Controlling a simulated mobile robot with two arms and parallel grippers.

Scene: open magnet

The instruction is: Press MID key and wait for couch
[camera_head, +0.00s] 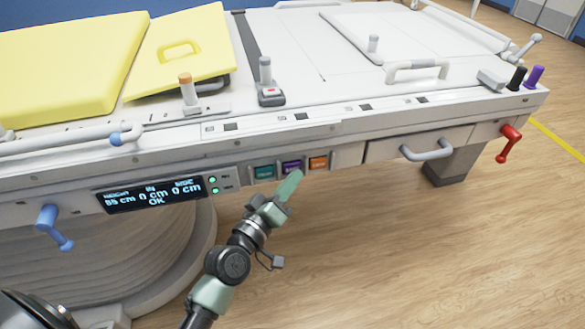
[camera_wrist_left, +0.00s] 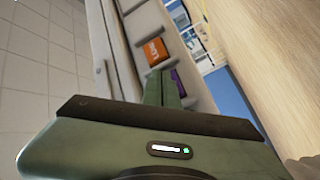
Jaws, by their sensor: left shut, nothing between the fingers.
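A row of three keys sits on the couch's side panel: a teal key (camera_head: 264,172), a purple key (camera_head: 291,167) in the middle and an orange key (camera_head: 318,163). Their labels are too small to read. My left gripper (camera_head: 293,176) is shut and empty, its tip at the lower edge of the purple key; I cannot tell whether it touches. In the left wrist view the shut fingers (camera_wrist_left: 163,88) partly hide the purple key (camera_wrist_left: 178,82), with the orange key (camera_wrist_left: 155,52) beside it. The display (camera_head: 150,193) reads 85 cm, 0 cm, 0 cm and OK. My right gripper is out of view.
The couch (camera_head: 300,85) carries yellow pads (camera_head: 65,70) at the left. A drawer handle (camera_head: 427,151) and a red lever (camera_head: 508,143) stick out to the right, a blue lever (camera_head: 53,227) to the left. The wooden floor (camera_head: 400,260) in front is clear.

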